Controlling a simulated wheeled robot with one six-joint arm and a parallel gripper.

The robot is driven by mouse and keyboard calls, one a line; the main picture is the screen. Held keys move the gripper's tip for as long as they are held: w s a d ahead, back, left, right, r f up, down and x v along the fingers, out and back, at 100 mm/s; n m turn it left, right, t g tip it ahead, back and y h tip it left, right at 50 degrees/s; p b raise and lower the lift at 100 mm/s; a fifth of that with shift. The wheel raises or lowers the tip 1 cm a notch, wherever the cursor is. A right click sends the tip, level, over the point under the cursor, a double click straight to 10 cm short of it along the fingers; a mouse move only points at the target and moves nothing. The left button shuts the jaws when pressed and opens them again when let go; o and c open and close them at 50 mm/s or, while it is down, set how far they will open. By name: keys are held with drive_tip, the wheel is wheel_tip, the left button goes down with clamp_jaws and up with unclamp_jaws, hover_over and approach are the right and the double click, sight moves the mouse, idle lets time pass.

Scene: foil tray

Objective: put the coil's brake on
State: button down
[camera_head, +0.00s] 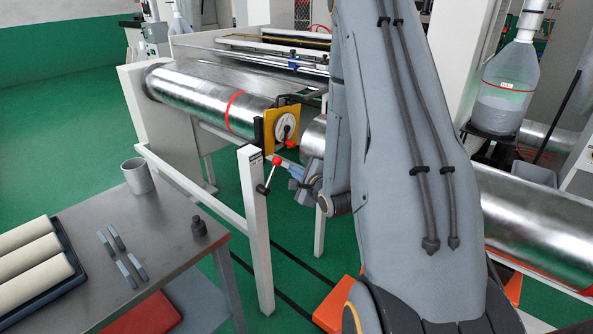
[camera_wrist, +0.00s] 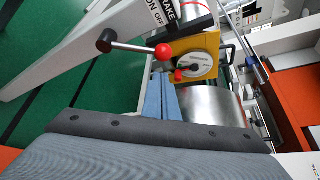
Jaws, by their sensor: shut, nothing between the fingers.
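The brake lever (camera_head: 268,178) has a dark pivot on a white post and ends in a red ball. In the head view it slants up from the pivot, with the ball at top right. It also shows in the wrist view (camera_wrist: 135,46). A BRAKE label with ON and OFF (camera_wrist: 160,15) is partly cut off there. The silver coil (camera_head: 190,95) with a red band lies behind, beside a yellow plate with a dial (camera_head: 285,126). My gripper (camera_head: 292,171) is shut and empty, its blue fingertips (camera_wrist: 162,76) close to the red ball. I cannot tell whether they touch it.
The white post (camera_head: 256,230) and rail (camera_head: 185,185) stand before the coil. A metal table (camera_head: 160,225) at left holds a grey cup (camera_head: 137,176), cream rolls (camera_head: 30,255) and small parts. Another silver roll (camera_head: 535,215) is at right. My arm hides the middle.

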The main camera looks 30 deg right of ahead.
sight(272, 175)
drive_tip(key=p+x, duration=0.1)
drive_tip(key=x, duration=0.5)
drive_tip(key=shift+w, duration=0.15)
idle(0.3)
